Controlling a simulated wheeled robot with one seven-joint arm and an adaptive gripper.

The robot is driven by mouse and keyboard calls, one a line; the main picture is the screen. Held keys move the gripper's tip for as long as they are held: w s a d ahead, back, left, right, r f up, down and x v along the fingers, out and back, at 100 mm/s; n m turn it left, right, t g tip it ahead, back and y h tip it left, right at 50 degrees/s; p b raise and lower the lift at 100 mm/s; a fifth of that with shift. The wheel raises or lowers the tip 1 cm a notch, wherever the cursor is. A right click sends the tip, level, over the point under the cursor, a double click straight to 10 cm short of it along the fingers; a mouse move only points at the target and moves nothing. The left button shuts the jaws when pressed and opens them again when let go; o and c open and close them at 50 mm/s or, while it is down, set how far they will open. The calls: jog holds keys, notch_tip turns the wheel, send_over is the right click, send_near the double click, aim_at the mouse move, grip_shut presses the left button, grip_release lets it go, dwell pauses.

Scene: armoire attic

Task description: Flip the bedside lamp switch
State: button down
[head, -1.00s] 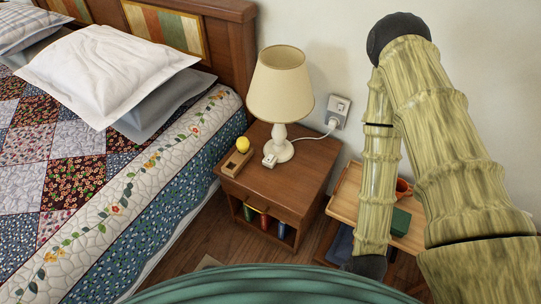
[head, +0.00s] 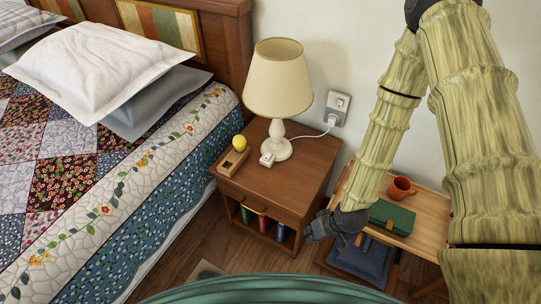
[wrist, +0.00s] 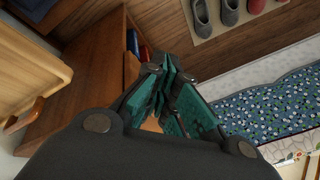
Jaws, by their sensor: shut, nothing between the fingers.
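The bedside lamp (head: 278,92), with a cream shade and white base, stands upright on the brown nightstand (head: 300,178). A small white block (head: 267,159), which looks like a switch, sits at the front left of its base. A white wall socket plate (head: 338,107) is behind to the right, with the lamp's cord plugged in. My gripper (head: 316,232) is low, beside the nightstand's front right corner, below its top and apart from the lamp. In the wrist view its teal-padded fingers (wrist: 167,98) are together and empty. The lamp and switch are not in the wrist view.
A yellow ball (head: 239,142) and a wooden block (head: 233,161) lie on the nightstand's left. The bed (head: 150,190) borders the left.

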jog(key=w+a+r+n+b, duration=0.1)
jog(key=w+a+r, duration=0.1)
jog(key=w, duration=0.3)
jog(key=w+a+r+n+t+y+b, duration=0.1)
jog(key=w+r+n+b, duration=0.1)
jog(key=w, duration=0.4)
jog(key=w+a+r+n+y+b, duration=0.1)
jog(key=w+a+r+n+b, duration=0.1)
jog(key=w, duration=0.3)
jog(key=shift+w+a+t, duration=0.3)
jog(key=shift+t, duration=0.1)
jog(key=w+a+r+n+t+y+b, duration=0.1)
jog(key=w+r+n+b, duration=0.2)
jog(key=w+r, duration=0.7)
jog(key=shift+w+a+n+b, duration=0.25)
jog(key=shift+w+n+b, duration=0.1)
jog(key=shift+w+n, duration=0.3)
jog(key=shift+s, duration=0.1)
jog(key=b, duration=0.1)
send_over(271, 156)
jog(key=f, duration=0.7)
jog(key=shift+s+a+f, duration=0.2)
jog(key=shift+a+f, duration=0.1)
notch_tip(271, 156, down, 2)
jog(key=shift+d+f+b, duration=0.1)
jog(key=shift+d+b, duration=0.05)
jog(key=shift+b, duration=0.2)
jog(key=shift+w+f, duration=0.15)
jog(key=shift+f, duration=0.5)
jog(key=shift+d, duration=0.1)
